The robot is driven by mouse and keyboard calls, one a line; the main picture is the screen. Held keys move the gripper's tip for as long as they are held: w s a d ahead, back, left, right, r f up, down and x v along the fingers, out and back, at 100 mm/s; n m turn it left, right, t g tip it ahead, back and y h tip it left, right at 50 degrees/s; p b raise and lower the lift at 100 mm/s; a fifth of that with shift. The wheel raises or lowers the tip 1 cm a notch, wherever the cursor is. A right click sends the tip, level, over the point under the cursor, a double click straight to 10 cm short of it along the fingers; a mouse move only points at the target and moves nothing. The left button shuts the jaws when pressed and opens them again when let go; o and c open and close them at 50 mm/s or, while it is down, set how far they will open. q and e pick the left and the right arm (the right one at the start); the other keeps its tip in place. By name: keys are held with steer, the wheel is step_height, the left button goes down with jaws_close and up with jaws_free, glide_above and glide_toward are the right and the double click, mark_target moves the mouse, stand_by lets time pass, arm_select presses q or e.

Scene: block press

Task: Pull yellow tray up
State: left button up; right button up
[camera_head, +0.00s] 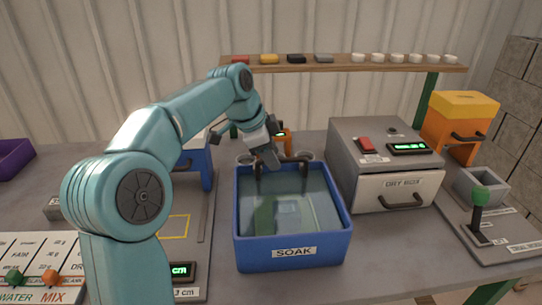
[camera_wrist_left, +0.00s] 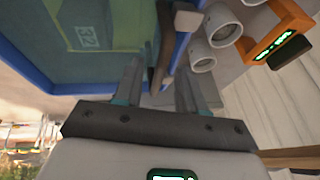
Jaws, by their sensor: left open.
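A blue soak tub (camera_head: 292,252) labelled SOAK stands mid-table, filled with water. A greenish-yellow shape (camera_head: 264,218) lies under the water; it is tinted, so I cannot be sure it is the yellow tray. It also shows in the left wrist view (camera_wrist_left: 108,20) with a label reading 32. A dark bar-like handle (camera_wrist_left: 164,45) is at the tub's rear edge. My left gripper (camera_head: 270,157) reaches down over that edge. In the left wrist view its fingers (camera_wrist_left: 157,85) are apart, with the handle seen between them; contact is unclear. My right gripper is not in view.
A grey dry box (camera_head: 380,150) stands close on the tub's right. Small round cups (camera_wrist_left: 203,55) and an orange device (camera_wrist_left: 275,42) sit behind the tub. A green-knobbed lever (camera_head: 480,198) is at far right. A shelf (camera_head: 345,68) holds blocks and cups.

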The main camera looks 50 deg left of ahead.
arm_select(q)
steer(key=shift+w+f, duration=0.1)
jaws_close()
step_height(320, 180, up, 8)
steer(key=p, duration=0.7)
steer(key=shift+f, duration=0.1)
jaws_free()
